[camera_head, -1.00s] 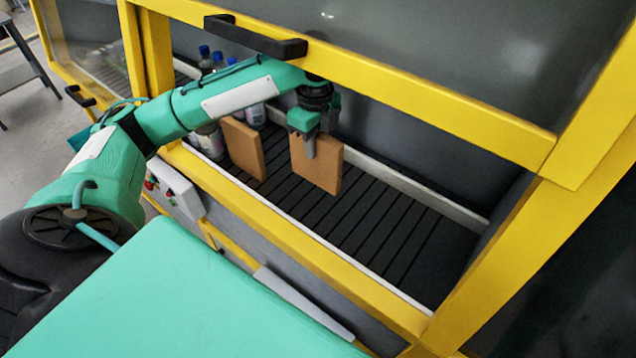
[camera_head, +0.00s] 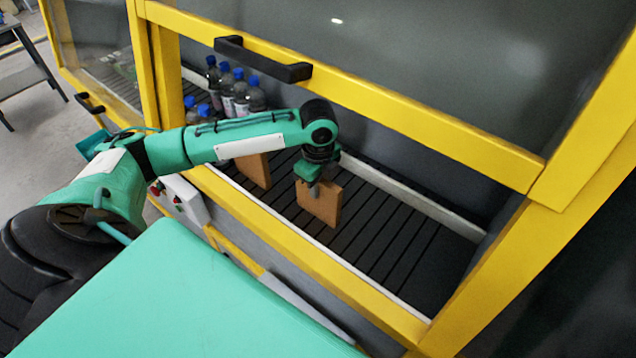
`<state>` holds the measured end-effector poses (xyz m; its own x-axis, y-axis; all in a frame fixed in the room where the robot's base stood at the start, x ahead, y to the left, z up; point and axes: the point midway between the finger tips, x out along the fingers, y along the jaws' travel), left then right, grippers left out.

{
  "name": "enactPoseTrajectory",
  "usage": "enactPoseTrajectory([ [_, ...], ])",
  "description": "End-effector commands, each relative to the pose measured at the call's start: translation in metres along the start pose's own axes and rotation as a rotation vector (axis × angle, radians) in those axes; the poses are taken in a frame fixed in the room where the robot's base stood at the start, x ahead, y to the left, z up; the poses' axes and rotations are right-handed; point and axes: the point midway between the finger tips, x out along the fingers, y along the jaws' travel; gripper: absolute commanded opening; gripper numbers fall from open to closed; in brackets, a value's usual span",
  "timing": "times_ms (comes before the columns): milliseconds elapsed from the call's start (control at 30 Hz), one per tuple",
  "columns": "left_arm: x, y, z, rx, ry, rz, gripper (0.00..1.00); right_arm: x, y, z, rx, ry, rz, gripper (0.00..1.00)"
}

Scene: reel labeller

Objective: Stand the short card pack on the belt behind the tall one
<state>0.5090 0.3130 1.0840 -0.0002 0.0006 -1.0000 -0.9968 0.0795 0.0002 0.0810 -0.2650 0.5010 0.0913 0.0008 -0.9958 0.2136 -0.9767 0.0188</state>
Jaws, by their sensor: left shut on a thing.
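The short card pack (camera_head: 318,207), a brown block, is upright over the dark slatted belt (camera_head: 384,240). My left gripper (camera_head: 315,188) points down and is shut on its upper edge. Its bottom is at or very near the belt; I cannot tell if it touches. The tall card pack (camera_head: 256,171), also brown, stands on the belt to the left of the held pack, with a gap between them. My left forearm hides its upper part. My right gripper is out of view.
Several blue-capped bottles (camera_head: 240,92) stand further left on the belt. The yellow frame (camera_head: 300,233) runs along the near side, and a raised yellow-framed window with a black handle (camera_head: 262,60) hangs above my arm. The belt to the right is clear.

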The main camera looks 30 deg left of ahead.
Motion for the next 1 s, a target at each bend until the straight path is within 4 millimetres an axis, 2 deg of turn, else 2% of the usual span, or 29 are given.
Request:
enactPoseTrajectory([
  [100, 0.002, 0.000, 0.000, 0.000, 0.001, 0.001, 0.00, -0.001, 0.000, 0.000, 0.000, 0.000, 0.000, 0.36],
  [133, 0.002, 0.000, 0.000, 0.000, 0.001, 0.000, 0.26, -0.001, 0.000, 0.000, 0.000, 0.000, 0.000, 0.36],
  [200, 0.002, 0.000, 0.000, 0.000, 0.000, 0.000, 0.39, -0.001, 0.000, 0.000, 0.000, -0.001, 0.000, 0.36],
  [233, 0.002, 0.000, 0.000, 0.000, 0.000, 0.000, 0.42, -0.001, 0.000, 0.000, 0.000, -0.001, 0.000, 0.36],
  [567, -0.002, 0.000, 0.000, 0.000, -0.001, -0.002, 0.42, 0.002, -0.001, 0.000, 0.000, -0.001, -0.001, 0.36],
  [1000, -0.066, -0.001, 0.000, -0.001, 0.000, -0.003, 0.42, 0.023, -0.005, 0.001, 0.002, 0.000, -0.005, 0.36],
])
